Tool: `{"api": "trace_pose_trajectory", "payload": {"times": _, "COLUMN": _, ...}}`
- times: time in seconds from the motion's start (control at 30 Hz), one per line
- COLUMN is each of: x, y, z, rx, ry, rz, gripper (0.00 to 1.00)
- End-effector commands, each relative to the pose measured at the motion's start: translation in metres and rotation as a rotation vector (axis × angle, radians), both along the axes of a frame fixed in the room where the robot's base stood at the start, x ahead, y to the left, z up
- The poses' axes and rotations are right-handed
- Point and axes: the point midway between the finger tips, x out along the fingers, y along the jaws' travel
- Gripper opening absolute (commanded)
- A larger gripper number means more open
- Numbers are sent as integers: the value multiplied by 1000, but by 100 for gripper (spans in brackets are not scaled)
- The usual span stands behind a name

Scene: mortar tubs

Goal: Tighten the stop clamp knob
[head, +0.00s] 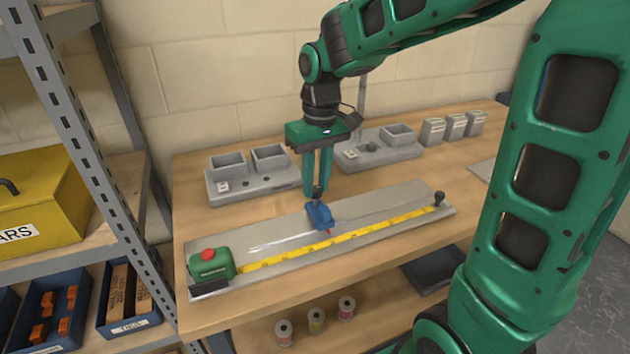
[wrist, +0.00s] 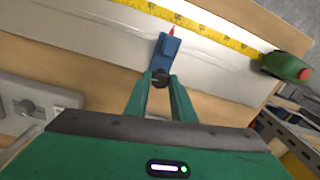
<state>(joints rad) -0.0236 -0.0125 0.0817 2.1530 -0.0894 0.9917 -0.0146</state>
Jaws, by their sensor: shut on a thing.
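The blue stop clamp (head: 321,216) sits on the long grey plate (head: 290,232), with its red pointer tip toward the yellow tape. Its dark knob (head: 318,192) stands at the end nearer the wall. My gripper (head: 318,188) points down over the clamp, its two green fingers closed on the knob. In the wrist view the knob (wrist: 160,77) lies between the fingertips, with the blue clamp (wrist: 166,50) just beyond. The fingers hide part of the knob.
A green tape measure (head: 210,264) with a red button sits at the plate's left end, its yellow tape (head: 340,233) drawn along the plate. A black post knob (head: 439,198) stands at the right end. Grey fixtures (head: 250,175) and small containers (head: 455,127) stand behind.

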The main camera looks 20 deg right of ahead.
Motion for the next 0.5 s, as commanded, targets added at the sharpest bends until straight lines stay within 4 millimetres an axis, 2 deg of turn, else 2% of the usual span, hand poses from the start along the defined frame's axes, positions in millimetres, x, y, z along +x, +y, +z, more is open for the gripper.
{"api": "trace_pose_trajectory", "payload": {"times": 0.1, "x": 4, "y": 0, "z": 2, "rx": 1, "ry": -12, "rz": -2, "gripper": 0}}
{"api": "trace_pose_trajectory", "payload": {"times": 0.13, "x": 4, "y": 0, "z": 2, "rx": 1, "ry": -11, "rz": -1, "gripper": 27}}
{"api": "trace_pose_trajectory", "payload": {"times": 0.2, "x": 3, "y": 0, "z": 2, "rx": 1, "ry": -10, "rz": 0, "gripper": 41}}
{"api": "trace_pose_trajectory", "payload": {"times": 0.5, "x": 1, "y": 0, "z": 2, "rx": 1, "ry": -4, "rz": 1, "gripper": 41}}
